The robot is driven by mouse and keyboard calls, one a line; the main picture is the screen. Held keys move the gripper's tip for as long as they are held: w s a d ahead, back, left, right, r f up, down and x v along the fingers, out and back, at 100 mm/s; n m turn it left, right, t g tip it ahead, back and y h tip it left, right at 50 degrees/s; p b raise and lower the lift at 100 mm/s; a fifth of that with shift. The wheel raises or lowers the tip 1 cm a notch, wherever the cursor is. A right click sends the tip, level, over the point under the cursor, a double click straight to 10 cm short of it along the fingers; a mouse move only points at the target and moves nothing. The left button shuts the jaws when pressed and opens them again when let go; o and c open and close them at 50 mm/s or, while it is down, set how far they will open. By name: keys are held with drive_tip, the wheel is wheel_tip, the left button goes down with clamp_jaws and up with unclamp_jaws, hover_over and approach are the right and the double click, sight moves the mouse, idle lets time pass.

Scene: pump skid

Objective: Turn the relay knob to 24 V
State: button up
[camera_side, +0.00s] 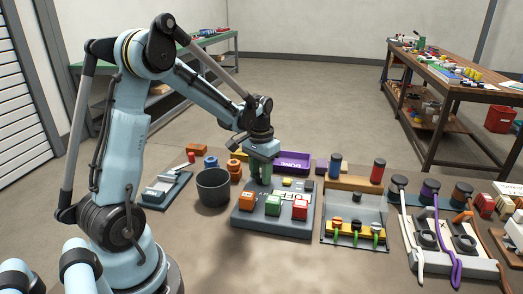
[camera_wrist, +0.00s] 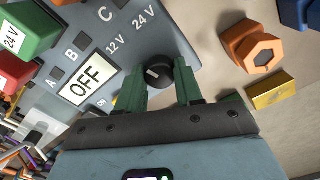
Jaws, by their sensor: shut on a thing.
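The relay knob (camera_wrist: 162,73) is black and round, with a pale mark on its left side in the wrist view. I cannot tell which label the mark points at. It sits at the edge of the grey relay panel (camera_wrist: 185,22), near the printed 12 V and 24 V labels. My gripper (camera_wrist: 160,80) has its green fingers on either side of the knob, shut on it. In the side view my gripper (camera_side: 262,178) points down at the back left of the panel (camera_side: 268,228), and the fingers hide the knob. The panel display (camera_wrist: 85,89) reads OFF.
Orange, green and red blocks stand on the panel's front; the green block (camera_side: 272,206) is in the middle. A dark bucket (camera_side: 213,187) stands close to the left. A purple tray (camera_side: 294,161) lies behind. A clear-topped fixture (camera_side: 357,215) stands to the right.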

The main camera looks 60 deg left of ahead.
drive_tip(key=m, duration=0.4)
drive_tip(key=shift+m, duration=0.3)
drive_tip(key=m, duration=0.4)
drive_tip(key=shift+m, duration=0.3)
drive_tip(key=o, duration=1)
drive_tip(key=shift+o, duration=0.2)
drive_tip(key=shift+r, duration=0.1)
wheel_tip(320, 180, up, 12)
drive_tip(key=s+d+f+n+t, duration=0.1)
drive_tip(key=s+d+n+t, duration=0.2)
drive_tip(key=d, duration=0.5)
drive_tip(key=s+d+f+n+t, duration=0.1)
drive_tip(key=s+d+t, duration=0.3)
drive_tip(key=d, duration=0.5)
drive_tip(key=shift+s+f+n, duration=0.2)
drive_tip(key=shift+s+n, duration=0.2)
drive_tip(key=shift+n, duration=0.5)
